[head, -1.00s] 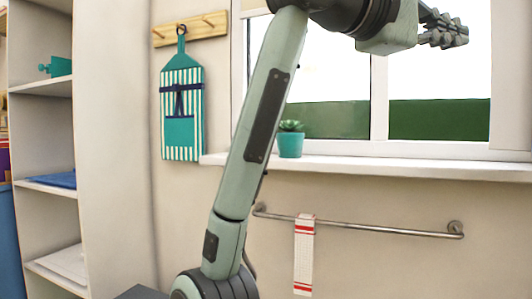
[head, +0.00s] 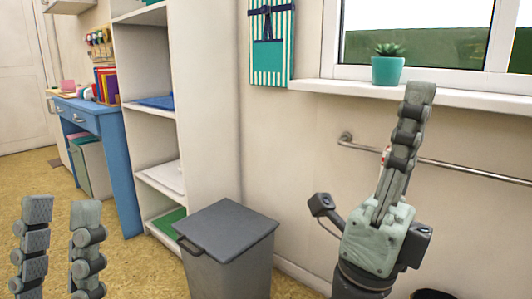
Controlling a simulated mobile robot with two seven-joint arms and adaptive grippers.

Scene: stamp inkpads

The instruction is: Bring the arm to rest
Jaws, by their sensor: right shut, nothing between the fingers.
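My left gripper (head: 62,208) is at the lower left of the head view. Its two grey fingers point up and stand apart with nothing between them, so it is open. My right gripper (head: 419,92) is right of centre, in front of the wall below the window. Its fingers point up and lie together, shut and empty. The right arm below its wrist is cut off by the bottom edge.
A grey lidded bin (head: 228,232) stands on the floor between the grippers. Behind it are a white shelf unit (head: 205,120) and a blue desk (head: 118,165). A plant pot (head: 387,71) sits on the window sill (head: 310,87). A metal rail (head: 470,170) runs behind the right gripper.

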